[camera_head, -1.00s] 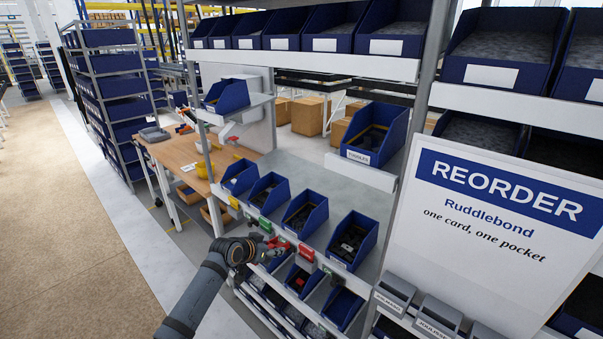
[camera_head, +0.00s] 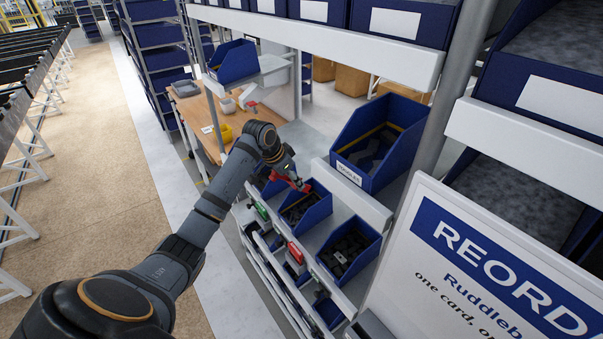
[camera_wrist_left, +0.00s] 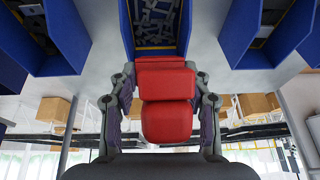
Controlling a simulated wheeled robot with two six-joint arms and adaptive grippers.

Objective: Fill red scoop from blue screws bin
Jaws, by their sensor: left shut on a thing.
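My left gripper (camera_head: 294,176) is shut on a red scoop (camera_head: 302,187), held over the row of small blue bins. The wrist view shows the scoop (camera_wrist_left: 166,100) between the two fingers (camera_wrist_left: 165,112). A blue bin (camera_head: 318,215) lies right by the scoop in the head view. In the wrist view a blue bin (camera_wrist_left: 126,28) with small grey pieces lies just beyond the scoop. I cannot read a screws label or see into the scoop's bowl. My right gripper is not in view.
Another blue bin (camera_head: 366,262) with dark parts stands to the right. A larger labelled blue bin (camera_head: 398,122) sits on a higher shelf close by. A green piece (camera_head: 262,211) and a red piece (camera_head: 296,253) are on the rack's front. The floor aisle (camera_head: 105,190) is clear.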

